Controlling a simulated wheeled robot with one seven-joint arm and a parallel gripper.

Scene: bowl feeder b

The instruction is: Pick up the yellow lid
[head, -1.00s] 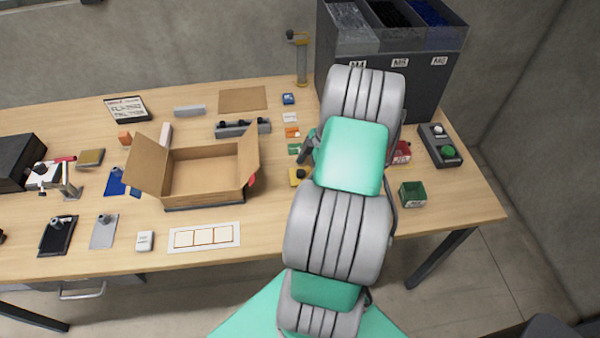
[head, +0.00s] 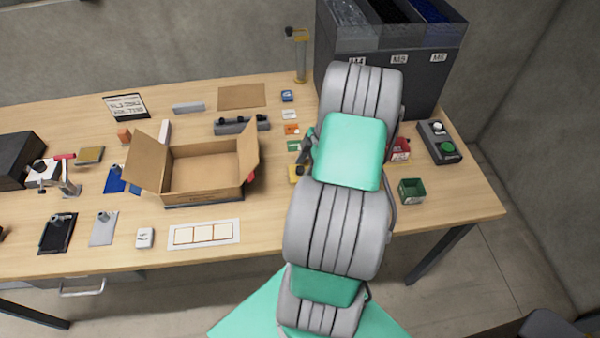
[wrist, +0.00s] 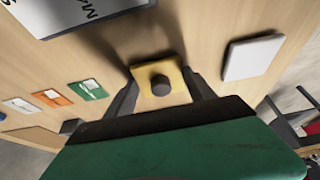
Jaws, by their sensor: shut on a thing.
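The yellow lid (wrist: 150,74) is a square yellow plate with a round dark knob in its middle. In the wrist view it sits between the two dark fingers of my gripper (wrist: 160,84), which is shut on it. In the head view only part of the lid (head: 293,174) shows, right of the cardboard box and beside my gripper (head: 303,162); my arm covers the rest. I cannot tell whether the lid touches the table or is just above it.
The open cardboard box (head: 205,172) stands close on the left. Green (wrist: 93,90), orange (wrist: 51,97) and white (wrist: 18,104) cards lie to the left in the wrist view. A white block (wrist: 252,57) lies to the right. A dark bin rack (head: 425,90) stands behind my arm.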

